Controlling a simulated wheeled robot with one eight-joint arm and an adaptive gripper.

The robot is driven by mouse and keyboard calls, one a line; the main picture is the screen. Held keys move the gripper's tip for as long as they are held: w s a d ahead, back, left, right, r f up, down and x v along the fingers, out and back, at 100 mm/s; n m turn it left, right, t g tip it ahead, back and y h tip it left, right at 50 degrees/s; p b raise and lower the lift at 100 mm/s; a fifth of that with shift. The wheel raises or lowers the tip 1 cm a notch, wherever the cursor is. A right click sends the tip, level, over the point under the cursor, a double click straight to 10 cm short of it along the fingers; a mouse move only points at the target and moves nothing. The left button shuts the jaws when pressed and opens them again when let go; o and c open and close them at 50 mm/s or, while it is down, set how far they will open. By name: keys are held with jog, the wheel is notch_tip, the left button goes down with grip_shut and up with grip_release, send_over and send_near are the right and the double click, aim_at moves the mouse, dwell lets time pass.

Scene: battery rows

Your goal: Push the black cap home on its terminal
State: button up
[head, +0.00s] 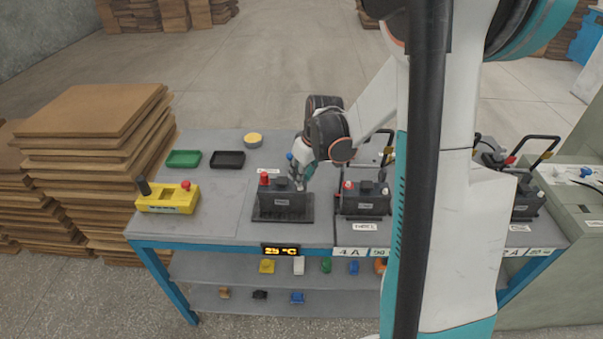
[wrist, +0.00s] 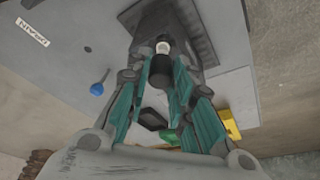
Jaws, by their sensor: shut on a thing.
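The dark grey battery (head: 287,202) stands on a black tray (head: 268,216) on the bench, with a red cap (head: 265,179) at its left end. In the wrist view the battery (wrist: 160,12) is at the top, with a pale metal terminal post (wrist: 163,46) showing. My gripper (wrist: 158,86) is shut on the black cap (wrist: 159,72), a short dark cylinder between the teal fingers. The cap lines up with the post; I cannot tell how far down it sits. In the head view my gripper (head: 301,174) is over the battery's right end and hides the cap.
A second battery (head: 366,198) stands close on the right. A blue bulb tool (wrist: 97,88) lies near the battery. A yellow box (head: 167,199), a green tray (head: 184,158) and a black tray (head: 227,159) are on the left. The bench between is clear.

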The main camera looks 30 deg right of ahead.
jog(key=shift+f+b, duration=1.25)
jog(key=shift+f, duration=0.25)
dwell(1.5)
jog(key=o, duration=0.8)
jog(key=shift+o, duration=0.6)
jog(key=o, duration=0.4)
jog(key=shift+r, duration=0.1)
jog(key=shift+r+p, duration=2.45)
jog(key=shift+r, duration=1)
